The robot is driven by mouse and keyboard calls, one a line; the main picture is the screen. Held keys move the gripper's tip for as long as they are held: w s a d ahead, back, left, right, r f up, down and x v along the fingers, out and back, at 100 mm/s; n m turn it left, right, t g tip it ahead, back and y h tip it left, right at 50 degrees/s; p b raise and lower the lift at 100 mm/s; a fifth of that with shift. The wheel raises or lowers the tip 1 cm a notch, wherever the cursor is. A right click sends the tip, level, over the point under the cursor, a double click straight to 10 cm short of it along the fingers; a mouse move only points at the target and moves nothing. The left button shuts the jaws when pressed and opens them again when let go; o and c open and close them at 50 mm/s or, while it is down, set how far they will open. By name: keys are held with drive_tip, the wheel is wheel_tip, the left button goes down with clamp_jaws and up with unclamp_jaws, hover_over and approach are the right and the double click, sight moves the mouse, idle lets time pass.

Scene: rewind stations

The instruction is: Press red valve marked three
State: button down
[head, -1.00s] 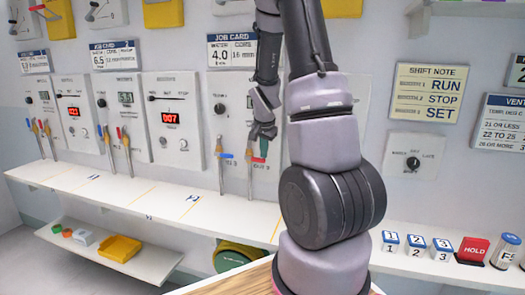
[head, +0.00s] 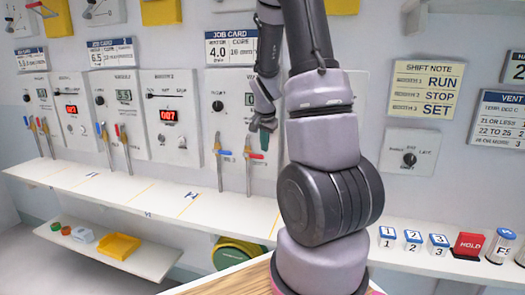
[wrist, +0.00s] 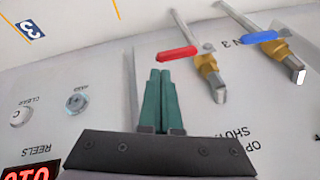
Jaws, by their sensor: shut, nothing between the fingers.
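The red-handled valve (wrist: 177,53) is on the wall panel of the right-hand station, beside a blue-handled valve (wrist: 259,38). A "3" is printed on the panel near them in the wrist view. In the head view the red handle (head: 256,156) is just below my gripper (head: 264,139), and the blue handle (head: 224,152) is to its left. In the wrist view my gripper (wrist: 160,72) has its green fingers together and empty. The fingertips appear close to the red handle; I cannot tell whether they touch it.
A white shelf (head: 150,196) runs below the panels. On the right are numbered blocks (head: 413,240), a red HOLD block (head: 468,245) and a dial (head: 409,160). A yellow tray (head: 118,246) is on a lower shelf.

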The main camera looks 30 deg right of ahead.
drive_tip(key=s+d+r, duration=0.2)
drive_tip(key=s+r, duration=0.4)
drive_tip(key=s, duration=0.2)
drive_tip(key=shift+d+r, duration=0.15)
drive_tip(key=shift+d, duration=0.2)
drive_tip(key=s+a+r+n+t+y, duration=0.1)
drive_tip(key=s+a+r+n+y, duration=0.1)
drive_tip(key=s+a+r+n, duration=0.2)
drive_tip(key=s+a+r+n+t+y, duration=0.2)
drive_tip(key=s+a+r, duration=0.9)
drive_tip(key=a, duration=0.6)
drive_tip(key=shift+s+a+r+n, duration=0.2)
drive_tip(key=shift+a+r+n, duration=0.1)
drive_tip(key=shift+r+n, duration=0.5)
drive_tip(key=shift+f, duration=0.1)
